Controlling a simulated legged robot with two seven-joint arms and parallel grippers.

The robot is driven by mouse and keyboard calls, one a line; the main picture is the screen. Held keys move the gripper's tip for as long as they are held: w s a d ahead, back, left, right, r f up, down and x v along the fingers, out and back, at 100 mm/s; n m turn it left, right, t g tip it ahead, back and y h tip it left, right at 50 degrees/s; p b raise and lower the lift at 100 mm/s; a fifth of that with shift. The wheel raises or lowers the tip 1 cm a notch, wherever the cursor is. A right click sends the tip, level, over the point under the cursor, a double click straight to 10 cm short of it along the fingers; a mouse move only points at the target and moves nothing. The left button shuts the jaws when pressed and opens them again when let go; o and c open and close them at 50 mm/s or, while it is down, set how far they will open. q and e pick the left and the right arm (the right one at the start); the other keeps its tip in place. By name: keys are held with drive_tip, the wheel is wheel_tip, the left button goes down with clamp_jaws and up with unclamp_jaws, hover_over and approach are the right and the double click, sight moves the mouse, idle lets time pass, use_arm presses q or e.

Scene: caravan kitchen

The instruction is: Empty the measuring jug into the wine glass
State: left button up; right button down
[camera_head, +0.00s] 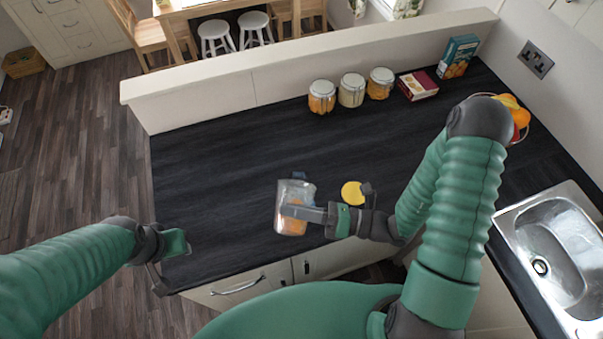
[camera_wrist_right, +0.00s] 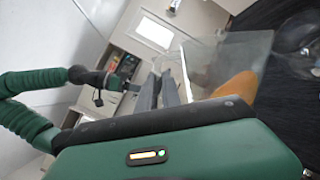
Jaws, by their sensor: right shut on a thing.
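The measuring jug (camera_head: 281,207) is clear and holds an orange content (camera_head: 296,217). It is near the counter's front edge; whether it touches the counter is unclear. My right gripper (camera_head: 303,212) is shut on it from the right. In the right wrist view, the jug (camera_wrist_right: 225,58) and its orange content (camera_wrist_right: 236,88) show beside the fingers (camera_wrist_right: 160,92). I cannot make out the wine glass for certain; a faint clear shape (camera_wrist_right: 297,38) in the wrist view may be it. My left gripper (camera_head: 157,280) is low at the counter's left corner, away from the jug; its jaw state is unclear.
A yellow round thing (camera_head: 352,192) lies right of the jug. Several lidded jars (camera_head: 351,90), a small box (camera_head: 417,85) and a carton (camera_head: 458,56) stand along the back ledge. A sink (camera_head: 560,245) is at right. The counter's left half (camera_head: 215,165) is clear.

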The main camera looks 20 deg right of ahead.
sight(294, 193)
drive_tip(key=shift+w+r, duration=0.15)
drive_tip(key=shift+r, duration=0.35)
drive_tip(key=shift+w+a+m, duration=0.2)
drive_tip(key=shift+a+m, duration=0.1)
drive_tip(key=shift+m, duration=0.3)
drive_tip(key=shift+w+a+m, duration=0.1)
drive_tip(key=shift+w+m, duration=0.15)
drive_tip(key=shift+m, duration=0.05)
drive_tip(key=shift+w+d, duration=0.15)
drive_tip(key=shift+d, duration=0.35)
drive_tip(key=shift+w+d+r+m+p, duration=0.1)
drive_tip(key=shift+d+r+m+p, duration=0.1)
drive_tip(key=shift+m+p, duration=0.25)
drive_tip(key=shift+w+a+r+m, duration=0.2)
drive_tip(key=shift+w+a+m, duration=0.05)
drive_tip(key=shift+a, duration=0.05)
drive_tip(key=shift+w+d+r+p, duration=0.1)
drive_tip(key=shift+w+r+p, duration=0.05)
drive_tip(key=shift+p, duration=0.2)
drive_tip(key=shift+w+d+r+m, duration=0.25)
drive_tip(key=shift+d+m, duration=0.1)
drive_tip(key=shift+m, duration=0.15)
drive_tip(key=shift+w+d, duration=0.1)
drive_tip(key=shift+d, duration=0.05)
use_arm(q)
wheel_tip(294, 193, up, 3)
drive_tip(key=shift+a+f, duration=0.15)
drive_tip(key=shift+f, duration=0.05)
